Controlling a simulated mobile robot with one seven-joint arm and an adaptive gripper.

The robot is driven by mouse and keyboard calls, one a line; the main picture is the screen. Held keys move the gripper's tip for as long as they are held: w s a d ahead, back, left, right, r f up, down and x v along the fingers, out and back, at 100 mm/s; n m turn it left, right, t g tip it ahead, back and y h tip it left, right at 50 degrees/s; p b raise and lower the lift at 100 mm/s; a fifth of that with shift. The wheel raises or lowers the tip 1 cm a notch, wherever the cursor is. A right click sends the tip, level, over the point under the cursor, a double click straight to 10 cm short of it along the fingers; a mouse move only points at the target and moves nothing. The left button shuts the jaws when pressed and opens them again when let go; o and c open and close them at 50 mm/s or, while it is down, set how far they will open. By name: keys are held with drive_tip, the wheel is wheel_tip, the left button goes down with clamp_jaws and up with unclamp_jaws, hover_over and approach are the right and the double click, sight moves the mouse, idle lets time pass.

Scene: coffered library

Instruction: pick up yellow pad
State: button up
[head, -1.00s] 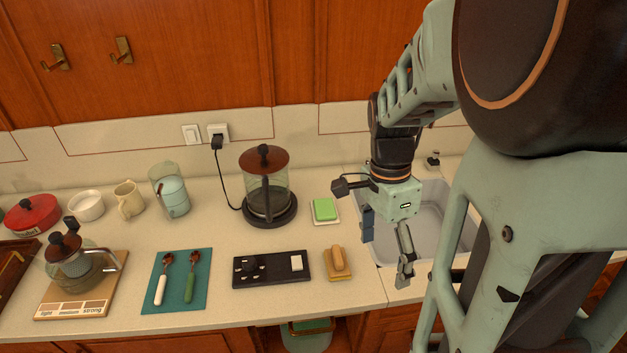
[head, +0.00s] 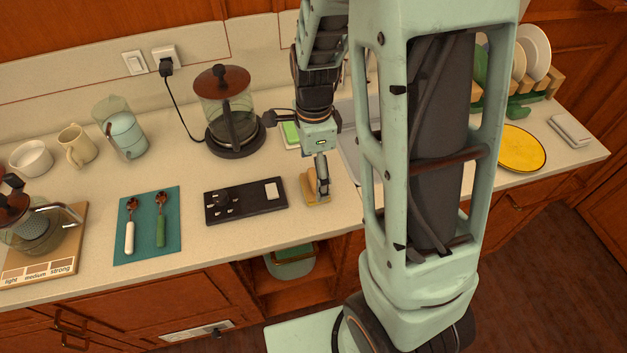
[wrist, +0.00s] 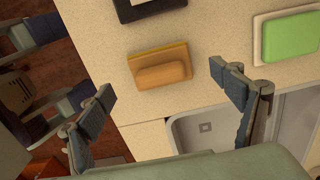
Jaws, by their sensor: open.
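The yellow pad (head: 308,187) lies on the counter near the front edge, left of the sink. A tan, rounded block sits on top of it. It also shows in the wrist view (wrist: 160,52), upper middle, lying between the lines of my two fingers. My gripper (head: 322,175) is above the pad in the head view and hides part of it. In the wrist view my gripper (wrist: 162,84) is open, fingers wide apart, with nothing between them. The pad looks farther from the camera than the fingertips; the exact gap cannot be told.
A black panel (head: 245,203) lies left of the pad. A green block on a white dish (wrist: 290,37) is behind it. The sink (wrist: 205,127) is to the right. A glass press (head: 232,120) stands behind the panel. A yellow plate (head: 522,148) is far right.

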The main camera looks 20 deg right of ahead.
sight(314, 177)
wheel_tip(314, 177, down, 3)
drive_tip(key=shift+d+f, duration=0.1)
drive_tip(key=shift+f, duration=0.05)
drive_tip(key=c, duration=1.4)
